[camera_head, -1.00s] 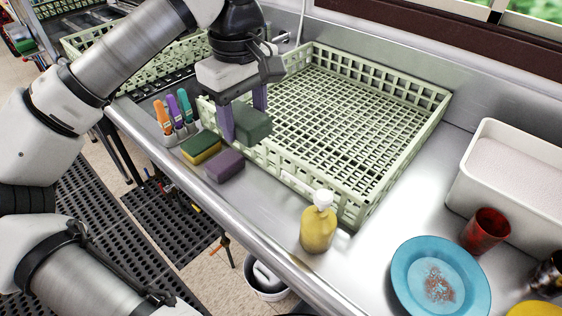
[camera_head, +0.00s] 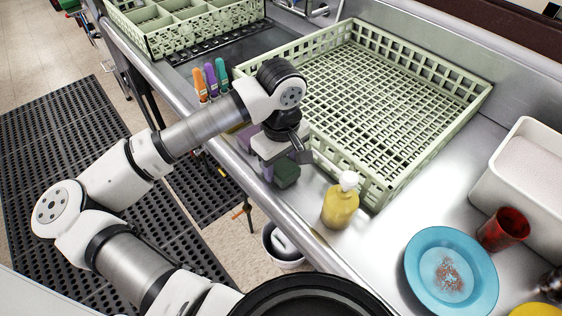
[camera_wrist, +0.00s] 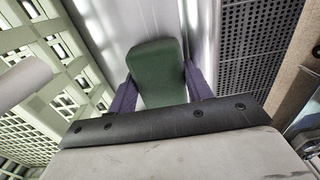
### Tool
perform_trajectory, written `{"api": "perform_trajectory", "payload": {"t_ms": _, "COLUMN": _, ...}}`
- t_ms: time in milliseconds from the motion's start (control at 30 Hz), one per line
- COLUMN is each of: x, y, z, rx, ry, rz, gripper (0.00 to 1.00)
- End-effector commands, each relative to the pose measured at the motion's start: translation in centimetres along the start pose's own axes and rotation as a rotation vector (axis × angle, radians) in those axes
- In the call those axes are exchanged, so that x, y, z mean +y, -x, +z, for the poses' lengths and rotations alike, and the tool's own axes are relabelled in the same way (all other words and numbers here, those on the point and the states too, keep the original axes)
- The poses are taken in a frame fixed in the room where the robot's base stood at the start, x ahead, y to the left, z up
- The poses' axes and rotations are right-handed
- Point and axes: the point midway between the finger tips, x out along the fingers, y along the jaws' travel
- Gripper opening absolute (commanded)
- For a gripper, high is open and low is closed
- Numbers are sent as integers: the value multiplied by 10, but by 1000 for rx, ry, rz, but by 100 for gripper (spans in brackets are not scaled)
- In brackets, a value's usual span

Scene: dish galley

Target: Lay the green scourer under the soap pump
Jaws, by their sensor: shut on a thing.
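My gripper (camera_head: 281,168) is shut on the green scourer (camera_head: 287,175), which sits between its purple fingers above the front strip of the steel counter. The wrist view also shows the scourer (camera_wrist: 159,72) between both fingers. The soap pump (camera_head: 340,207), a yellow bottle with a white head, stands upright on the counter just right of the scourer and apart from it. A white rounded part at the left of the wrist view appears to be the pump's head (camera_wrist: 22,82). The gap under the scourer is hard to judge.
A large pale green dish rack (camera_head: 385,100) lies behind the gripper and pump. A blue plate (camera_head: 420,262), a red cup (camera_head: 503,230) and a white tub (camera_head: 545,205) stand to the right. Coloured markers (camera_head: 211,80) stand at the left. My arm mostly hides the other sponges.

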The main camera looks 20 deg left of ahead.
Motion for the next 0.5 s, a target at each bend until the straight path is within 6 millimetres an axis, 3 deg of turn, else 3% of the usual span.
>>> {"api": "perform_trajectory", "payload": {"t_ms": 500, "x": 0, "y": -12, "z": 0, "rx": 1, "ry": -1, "rz": 1, "gripper": 29}}
